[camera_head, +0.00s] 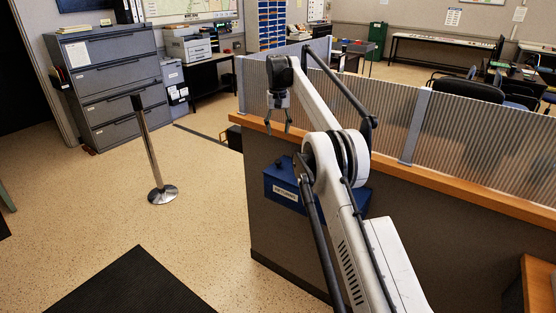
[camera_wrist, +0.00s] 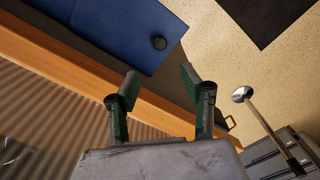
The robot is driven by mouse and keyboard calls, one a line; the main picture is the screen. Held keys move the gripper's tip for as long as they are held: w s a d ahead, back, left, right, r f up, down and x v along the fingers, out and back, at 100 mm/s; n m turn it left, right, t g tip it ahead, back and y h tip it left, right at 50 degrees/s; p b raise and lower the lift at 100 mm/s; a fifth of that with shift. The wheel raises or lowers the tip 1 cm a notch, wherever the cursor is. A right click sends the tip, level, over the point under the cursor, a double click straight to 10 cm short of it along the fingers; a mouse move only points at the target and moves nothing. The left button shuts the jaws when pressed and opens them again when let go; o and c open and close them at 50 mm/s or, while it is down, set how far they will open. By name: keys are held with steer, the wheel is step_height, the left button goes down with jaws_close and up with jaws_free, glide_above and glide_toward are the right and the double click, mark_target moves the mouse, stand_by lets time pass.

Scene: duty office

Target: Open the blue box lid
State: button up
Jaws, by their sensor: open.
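The blue box (camera_head: 276,184) is fixed at the side of the counter, below its wooden ledge, with a white label on its front. My arm hides much of it in the head view. In the wrist view its blue surface (camera_wrist: 115,30) fills the upper middle, with a round dark knob (camera_wrist: 159,43) on it. The lid looks shut. My gripper (camera_head: 277,126) is open and empty, pointing down above the box's level near the wooden ledge. In the wrist view my gripper (camera_wrist: 159,78) has its fingers spread, apart from the box, with the knob seen beyond the gap between them.
The wooden ledge (camera_head: 466,192) and the ribbed partition (camera_head: 498,150) run along the counter beside my arm. A stanchion post (camera_head: 153,150) stands on the open floor at left. A grey filing cabinet (camera_head: 112,85) is behind it. A dark mat (camera_head: 130,285) lies in front.

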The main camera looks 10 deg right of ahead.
mark_target(278, 161)
step_height(278, 161, down, 14)
steer(key=shift+f+p, duration=0.15)
steer(key=shift+p, duration=0.3)
stand_by(0.4)
jaws_close()
